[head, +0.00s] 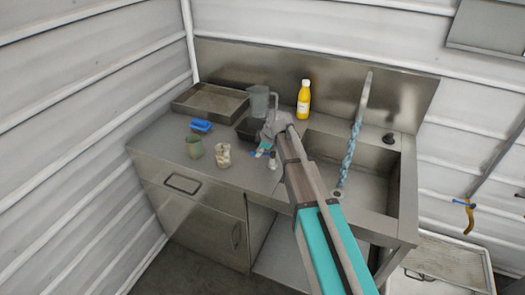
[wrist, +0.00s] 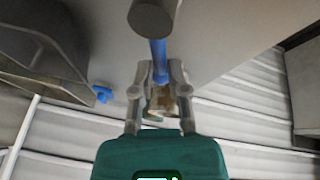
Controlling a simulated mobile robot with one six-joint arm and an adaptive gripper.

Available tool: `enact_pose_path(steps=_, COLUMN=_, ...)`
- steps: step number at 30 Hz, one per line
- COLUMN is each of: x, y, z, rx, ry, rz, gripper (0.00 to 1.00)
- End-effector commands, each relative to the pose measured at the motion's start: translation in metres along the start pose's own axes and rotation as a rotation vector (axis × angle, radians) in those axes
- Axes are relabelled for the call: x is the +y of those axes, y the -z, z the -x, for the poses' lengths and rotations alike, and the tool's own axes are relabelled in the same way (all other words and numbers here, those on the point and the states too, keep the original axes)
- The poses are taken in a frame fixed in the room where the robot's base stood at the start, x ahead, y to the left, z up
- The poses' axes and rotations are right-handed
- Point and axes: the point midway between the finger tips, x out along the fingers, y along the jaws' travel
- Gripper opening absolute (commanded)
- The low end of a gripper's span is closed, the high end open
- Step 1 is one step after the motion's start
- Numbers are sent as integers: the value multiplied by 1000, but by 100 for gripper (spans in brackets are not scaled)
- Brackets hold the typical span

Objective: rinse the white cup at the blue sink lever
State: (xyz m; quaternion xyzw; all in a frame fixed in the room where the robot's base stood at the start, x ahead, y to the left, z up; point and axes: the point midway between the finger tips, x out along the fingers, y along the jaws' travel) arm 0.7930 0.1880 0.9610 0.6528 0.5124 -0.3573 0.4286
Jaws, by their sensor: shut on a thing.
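A whitish cup with brown patches (head: 223,155) stands upright on the steel counter, left of my gripper. It shows partly hidden beyond my fingers in the wrist view (wrist: 160,103). The blue lever (wrist: 158,58) runs from a grey round post (wrist: 153,18) to between my fingers. My gripper (wrist: 161,70) is shut on this lever. In the head view, my gripper (head: 266,150) is over the counter just left of the sink (head: 376,180). A bluish water-like stream (head: 350,150) drops from the tall spout (head: 365,90) into the sink.
A greenish cup (head: 194,147) stands left of the whitish cup. The front left of the counter is clear.

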Motion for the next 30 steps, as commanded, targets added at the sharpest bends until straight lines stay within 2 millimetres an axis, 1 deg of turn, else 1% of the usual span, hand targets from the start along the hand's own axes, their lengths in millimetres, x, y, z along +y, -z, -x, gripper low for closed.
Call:
enact_pose_path(steps=8, x=-1, y=4, z=-2, rx=-1, ry=1, rz=9, gripper=0)
enact_pose_path(steps=9, x=-2, y=5, z=-2, rx=-1, ry=1, rz=10, gripper=23)
enact_pose_path(steps=14, x=-3, y=7, z=-2, rx=0, ry=3, rz=13, gripper=53)
enact_pose_path(steps=15, x=-3, y=7, z=-3, rx=0, ry=3, rz=13, gripper=54)
enact_pose_path(steps=30, x=-3, y=9, z=-2, rx=0, ry=4, rz=14, gripper=54)
